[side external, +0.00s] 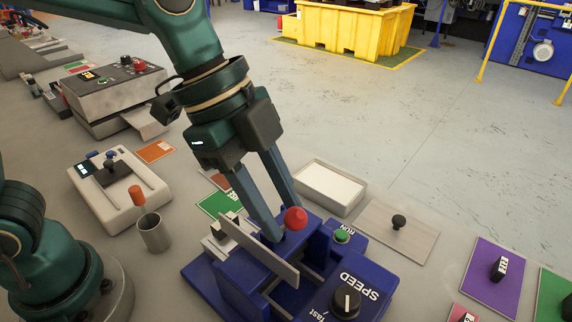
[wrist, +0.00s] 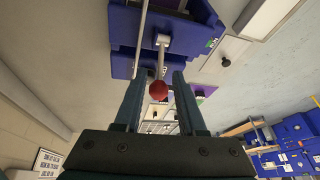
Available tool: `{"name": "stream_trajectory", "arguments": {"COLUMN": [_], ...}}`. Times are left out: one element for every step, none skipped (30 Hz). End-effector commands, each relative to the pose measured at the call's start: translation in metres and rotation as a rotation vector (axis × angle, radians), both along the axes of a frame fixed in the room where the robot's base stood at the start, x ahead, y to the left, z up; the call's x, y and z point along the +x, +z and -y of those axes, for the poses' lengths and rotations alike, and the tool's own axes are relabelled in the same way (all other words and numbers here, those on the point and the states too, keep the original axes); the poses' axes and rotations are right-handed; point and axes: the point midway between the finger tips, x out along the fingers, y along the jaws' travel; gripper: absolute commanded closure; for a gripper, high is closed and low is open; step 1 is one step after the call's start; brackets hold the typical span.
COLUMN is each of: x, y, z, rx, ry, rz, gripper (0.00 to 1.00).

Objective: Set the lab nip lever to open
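The lab nip lever is a pale rod ending in a red ball knob (side external: 295,218) on the blue nip unit (side external: 228,283). In the wrist view the rod (wrist: 163,52) runs from the blue housing to the red knob (wrist: 158,89). My gripper (side external: 284,221) points down at the lever. In the wrist view its two fingers stand apart on either side of the knob, with visible gaps, so it is open and not clamped. The lever's pivot and open/closed markings are hidden or too small to read.
A pale plate (side external: 258,250) stands upright along the unit beside the fingers. A green RUN button (side external: 342,236) and black SPEED dial (side external: 346,300) are close on the right. A white tray (side external: 328,187) lies behind, and a grey metal cup (side external: 154,233) stands left.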

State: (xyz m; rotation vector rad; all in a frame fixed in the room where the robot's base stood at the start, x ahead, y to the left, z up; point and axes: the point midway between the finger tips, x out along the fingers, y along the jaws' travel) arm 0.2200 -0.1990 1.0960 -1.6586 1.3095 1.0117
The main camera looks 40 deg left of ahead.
Motion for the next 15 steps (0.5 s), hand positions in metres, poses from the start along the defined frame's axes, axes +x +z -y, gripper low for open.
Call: {"name": "stream_trajectory", "arguments": {"x": [0.0,0.001,0.001,0.002,0.003,0.003,0.003,0.004,0.004,0.004,0.004,0.005,0.005,0.005,0.005], "y": [-0.008,-0.011,-0.015,-0.018,-0.021,-0.023,-0.025,-0.026,-0.028,-0.028,-0.028,-0.029,-0.028,-0.028,-0.028], "z": [0.002,0.004,0.005,0.007,0.008,0.009,0.009,0.01,0.01,0.011,0.011,0.011,0.011,0.011,0.011], "rx": [0.003,0.003,0.002,0.002,0.002,0.001,0.001,0.002,0.002,0.002,0.002,0.002,0.001,0.001,0.001], "ry": [-0.002,-0.002,-0.001,0.0,0.0,0.001,0.001,0.002,0.002,0.002,0.002,0.003,0.003,0.003,0.003], "rz": [-0.005,-0.005,-0.004,-0.004,-0.004,-0.003,-0.003,-0.002,0.0,0.0,0.0,0.001,0.001,0.001,0.001], "gripper": [0.6,0.6,0.6,0.6,0.6,0.6,0.6,0.6,0.6,0.6,0.6,0.6,0.6,0.6,0.6]}}
